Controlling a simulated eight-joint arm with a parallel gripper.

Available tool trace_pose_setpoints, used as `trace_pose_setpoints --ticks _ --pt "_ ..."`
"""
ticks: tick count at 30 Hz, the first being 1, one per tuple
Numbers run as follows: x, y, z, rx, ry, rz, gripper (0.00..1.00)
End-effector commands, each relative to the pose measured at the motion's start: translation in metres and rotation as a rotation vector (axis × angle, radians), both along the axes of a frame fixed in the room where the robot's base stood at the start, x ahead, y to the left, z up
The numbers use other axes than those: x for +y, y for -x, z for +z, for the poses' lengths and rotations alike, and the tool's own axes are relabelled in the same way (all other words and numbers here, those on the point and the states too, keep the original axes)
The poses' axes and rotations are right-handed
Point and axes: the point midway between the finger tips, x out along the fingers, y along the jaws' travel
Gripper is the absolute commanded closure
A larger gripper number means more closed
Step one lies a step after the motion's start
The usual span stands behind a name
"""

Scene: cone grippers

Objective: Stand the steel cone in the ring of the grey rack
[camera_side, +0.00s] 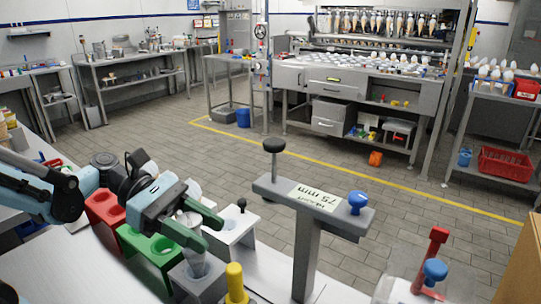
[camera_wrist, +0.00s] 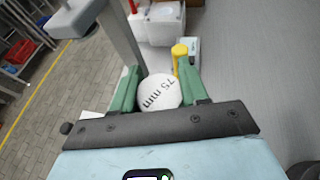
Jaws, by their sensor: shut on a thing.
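My gripper (camera_side: 203,229) has green fingers and is shut on the steel cone (camera_side: 196,263). In the side view the cone's narrowing lower part shows beneath the fingers, point down, at the top of the grey rack (camera_side: 205,288). The fingers hide the cone's upper part there. I cannot tell whether the cone rests in the ring or is still above it.
Red (camera_side: 104,207) and green (camera_side: 150,247) holders stand left of the grey rack. A white holder (camera_side: 240,228) is behind it. A yellow peg (camera_side: 236,280) is close on the right. A grey T-shaped stand (camera_side: 310,235) with a "75 mm" label rises further right.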

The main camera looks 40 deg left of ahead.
Motion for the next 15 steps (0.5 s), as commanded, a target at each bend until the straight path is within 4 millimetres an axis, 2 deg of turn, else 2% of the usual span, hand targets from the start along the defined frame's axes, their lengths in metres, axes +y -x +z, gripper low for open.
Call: trace_pose_setpoints --ticks 15 --pt "0.0001 -0.0006 -0.0056 0.0 0.001 0.0 1.0"
